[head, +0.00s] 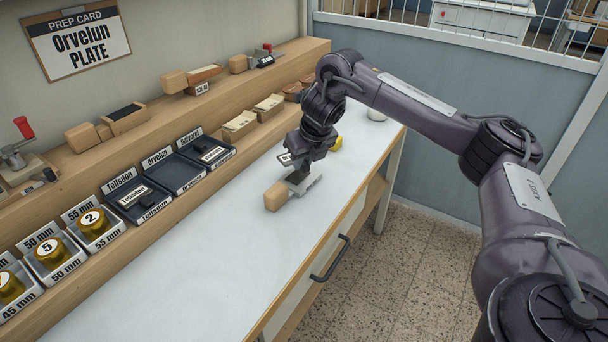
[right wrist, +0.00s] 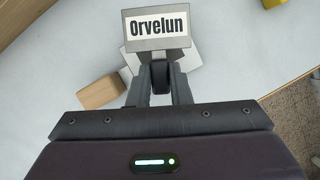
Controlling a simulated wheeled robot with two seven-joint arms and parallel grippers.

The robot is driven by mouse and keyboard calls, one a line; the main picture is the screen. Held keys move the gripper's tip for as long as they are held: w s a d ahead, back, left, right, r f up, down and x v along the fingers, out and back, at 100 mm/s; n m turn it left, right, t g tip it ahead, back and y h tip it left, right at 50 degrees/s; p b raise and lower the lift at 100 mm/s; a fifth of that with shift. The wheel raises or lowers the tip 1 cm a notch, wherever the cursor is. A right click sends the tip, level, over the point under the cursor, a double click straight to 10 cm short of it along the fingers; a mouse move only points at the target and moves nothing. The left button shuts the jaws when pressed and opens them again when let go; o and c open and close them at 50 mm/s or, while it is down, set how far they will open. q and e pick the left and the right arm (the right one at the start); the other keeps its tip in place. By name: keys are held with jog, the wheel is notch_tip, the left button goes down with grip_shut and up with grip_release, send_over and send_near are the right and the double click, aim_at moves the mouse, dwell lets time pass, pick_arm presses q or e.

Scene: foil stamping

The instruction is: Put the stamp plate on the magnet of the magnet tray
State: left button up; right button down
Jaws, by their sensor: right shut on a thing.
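The stamp plate (right wrist: 157,28) is a grey plate with a white label reading Orvelun. My right gripper (right wrist: 159,68) is shut on it. In the head view the held plate (head: 285,158) and my right gripper (head: 296,176) are over the white worktop. Just below is a wooden block (head: 277,196) with a flat grey metal piece (head: 308,186) beside it; this may be the magnet tray. In the right wrist view the block (right wrist: 101,92) shows to the left of the fingers, and the plate and fingers cover much of the metal. I cannot see a magnet there. My left gripper is not in view.
Brass cylinders (head: 93,224) stand in white bins. A yellow object (head: 336,143) lies behind my gripper. The front worktop is clear.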

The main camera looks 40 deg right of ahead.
jog(key=shift+f, duration=1.75)
jog(key=c, duration=1.3)
grip_release()
jog(key=shift+f, duration=0.15)
jog(key=shift+r, duration=0.25)
jog(key=v, duration=0.4)
jog(key=shift+r, duration=0.1)
jog(key=p+v, duration=0.4)
jog(key=v, duration=0.3)
jog(key=shift+s+a+r, duration=0.1)
jog(key=shift+s+r, duration=0.1)
jog(key=shift+r, duration=0.15)
